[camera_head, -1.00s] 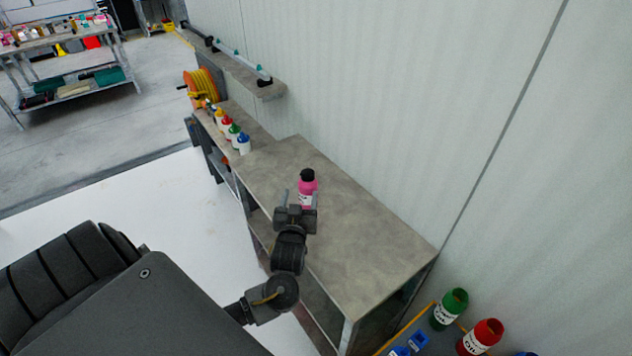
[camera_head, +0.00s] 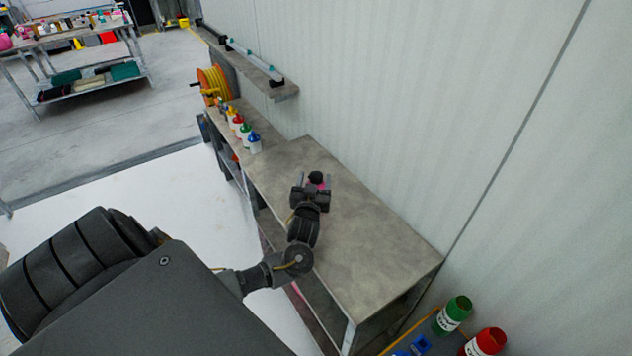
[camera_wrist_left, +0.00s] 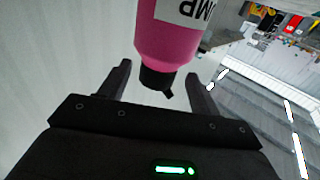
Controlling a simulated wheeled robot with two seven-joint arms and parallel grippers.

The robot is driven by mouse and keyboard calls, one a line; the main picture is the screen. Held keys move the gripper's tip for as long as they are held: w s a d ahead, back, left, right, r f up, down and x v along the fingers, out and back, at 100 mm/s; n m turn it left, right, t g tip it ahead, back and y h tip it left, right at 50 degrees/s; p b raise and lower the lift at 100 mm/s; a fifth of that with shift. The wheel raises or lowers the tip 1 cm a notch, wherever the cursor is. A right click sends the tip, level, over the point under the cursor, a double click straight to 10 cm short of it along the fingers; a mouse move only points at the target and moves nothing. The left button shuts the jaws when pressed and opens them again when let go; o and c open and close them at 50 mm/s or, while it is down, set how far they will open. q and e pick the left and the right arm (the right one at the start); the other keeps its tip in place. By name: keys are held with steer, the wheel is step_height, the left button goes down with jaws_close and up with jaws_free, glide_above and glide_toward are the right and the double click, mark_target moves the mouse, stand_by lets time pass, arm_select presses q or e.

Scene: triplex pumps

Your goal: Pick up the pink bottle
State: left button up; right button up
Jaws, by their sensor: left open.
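The pink bottle (camera_head: 321,187) with a black cap stands on the grey bench top (camera_head: 375,235) in the head view. It is mostly hidden behind my left gripper (camera_head: 314,180); the cap and a little pink show. In the left wrist view the bottle (camera_wrist_left: 166,42) appears upside down, with part of a white label and its black cap towards the gripper. The open left fingers (camera_wrist_left: 160,80) show to either side of the cap, with gaps. I cannot tell how deep the bottle sits between them. My right gripper is not in view.
Several small bottles (camera_head: 244,132) stand on a lower bench to the left, near an orange hose reel (camera_head: 214,82). A wall shelf (camera_head: 240,60) runs above. Green (camera_head: 454,314) and red (camera_head: 485,342) bottles stand at lower right. The bench's near right part is clear.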

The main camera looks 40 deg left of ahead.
mark_target(317, 171)
arm_select(q)
steer(key=x, duration=0.3)
steer(key=shift+w+p, duration=0.3)
steer(key=shift+w, duration=0.05)
steer(key=shift+r, duration=0.1)
jaws_close()
